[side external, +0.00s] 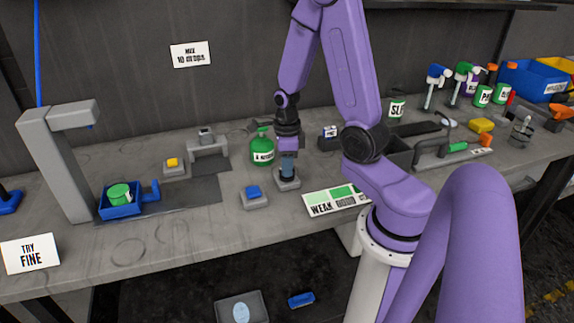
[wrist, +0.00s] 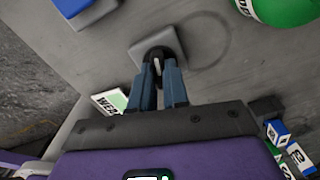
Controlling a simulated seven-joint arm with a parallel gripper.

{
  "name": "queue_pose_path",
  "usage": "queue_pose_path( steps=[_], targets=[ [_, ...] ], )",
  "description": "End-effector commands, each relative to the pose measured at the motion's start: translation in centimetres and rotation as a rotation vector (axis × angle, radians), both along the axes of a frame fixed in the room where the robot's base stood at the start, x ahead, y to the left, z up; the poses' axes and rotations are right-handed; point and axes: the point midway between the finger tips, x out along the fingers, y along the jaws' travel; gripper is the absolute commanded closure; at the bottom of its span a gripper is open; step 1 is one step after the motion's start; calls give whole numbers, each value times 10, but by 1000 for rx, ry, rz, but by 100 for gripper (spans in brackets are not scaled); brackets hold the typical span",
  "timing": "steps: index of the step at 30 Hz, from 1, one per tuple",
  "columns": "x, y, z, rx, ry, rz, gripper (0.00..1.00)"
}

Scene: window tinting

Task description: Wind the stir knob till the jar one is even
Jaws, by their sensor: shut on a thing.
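The stir knob is a small dark knob with a light mark (wrist: 157,62), on a square grey base (side external: 287,183); the base also shows in the wrist view (wrist: 172,36). My gripper (side external: 287,172) points down over this base. In the wrist view its blue-grey fingers (wrist: 158,72) are on both sides of the knob, shut on it. In the side external view the fingers hide the knob. A green-sided jar (side external: 119,193) stands in a blue tray (side external: 150,191) at the left. I cannot tell from here whether its contents are even.
A blue button (side external: 253,192) on a grey block is just left of the knob base. A green pump bottle (side external: 263,152) stands behind it. A shade card reading "WEAK" (side external: 322,208) lies to the right. A yellow button (side external: 172,162) is farther left.

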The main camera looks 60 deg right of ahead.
Motion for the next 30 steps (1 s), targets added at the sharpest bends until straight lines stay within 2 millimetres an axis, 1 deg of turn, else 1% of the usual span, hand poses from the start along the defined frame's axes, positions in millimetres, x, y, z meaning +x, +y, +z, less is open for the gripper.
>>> queue_pose_path(
  steps=[6,7,8,9,20,25,30],
  targets=[
    [2,0,1,-1,-5,2,100],
    [2,0,1,-1,-5,2,75],
    [2,0,1,-1,-5,2,66],
    [1,0,1,-1,-4,2,60],
    [1,0,3,-1,-3,1,60],
    [2,0,15,-2,-7,1,60],
    [2,0,37,-3,-9,1,60]
  ],
)
